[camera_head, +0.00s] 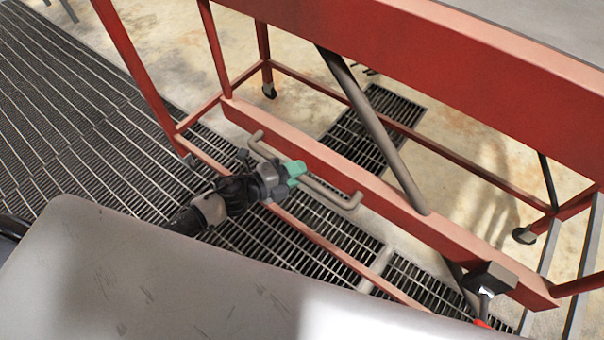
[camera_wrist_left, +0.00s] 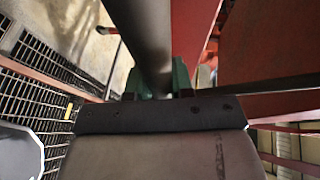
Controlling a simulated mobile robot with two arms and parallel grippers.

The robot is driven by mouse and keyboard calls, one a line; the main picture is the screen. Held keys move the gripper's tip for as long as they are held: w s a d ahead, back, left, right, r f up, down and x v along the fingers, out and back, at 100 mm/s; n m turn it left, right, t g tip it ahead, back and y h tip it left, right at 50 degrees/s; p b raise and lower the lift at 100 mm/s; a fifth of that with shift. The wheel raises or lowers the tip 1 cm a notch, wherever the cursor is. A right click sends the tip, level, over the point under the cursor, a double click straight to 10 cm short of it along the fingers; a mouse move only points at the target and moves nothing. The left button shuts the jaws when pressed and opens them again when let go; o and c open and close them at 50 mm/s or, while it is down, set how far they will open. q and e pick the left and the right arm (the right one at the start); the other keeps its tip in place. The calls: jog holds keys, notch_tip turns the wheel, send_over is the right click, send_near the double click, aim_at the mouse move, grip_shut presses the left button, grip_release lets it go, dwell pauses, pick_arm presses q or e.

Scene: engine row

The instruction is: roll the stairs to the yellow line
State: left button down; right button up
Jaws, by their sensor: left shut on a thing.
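The stairs (camera_head: 330,160) are a red metal frame on small dark wheels, filling much of the head view. A grey bar handle (camera_head: 338,199) sticks out from a low red beam. My left gripper (camera_head: 295,172), with green fingertips, is shut on this handle, left of its middle. In the left wrist view, the green fingers (camera_wrist_left: 156,82) stand on both sides of the grey handle bar (camera_wrist_left: 148,35). I cannot make out the yellow line in the head view; a small yellow patch at the left of the wrist view is too small to identify. My right gripper is not in view.
Dark floor grating (camera_head: 60,110) covers the left and runs under the stairs. Stained tan concrete (camera_head: 460,130) lies behind and beneath the frame. A dark block with a red-tipped rod (camera_head: 490,279) sits at the stairs' lower right, near grey step edges (camera_head: 585,260).

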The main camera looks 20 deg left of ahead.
pick_arm(q)
jog(key=shift+w+a, duration=0.4)
jog(key=shift+a, duration=0.45)
jog(key=c, duration=1)
grip_release()
jog(key=shift+a, duration=0.2)
jog(key=shift+o, duration=0.2)
jog(key=shift+s+d, duration=0.15)
jog(key=shift+d, duration=0.15)
jog(key=shift+s+a, duration=0.1)
jog(key=b+v, duration=0.2)
jog(key=v, duration=0.8)
jog(key=shift+s, duration=0.25)
jog(key=shift+a, duration=0.15)
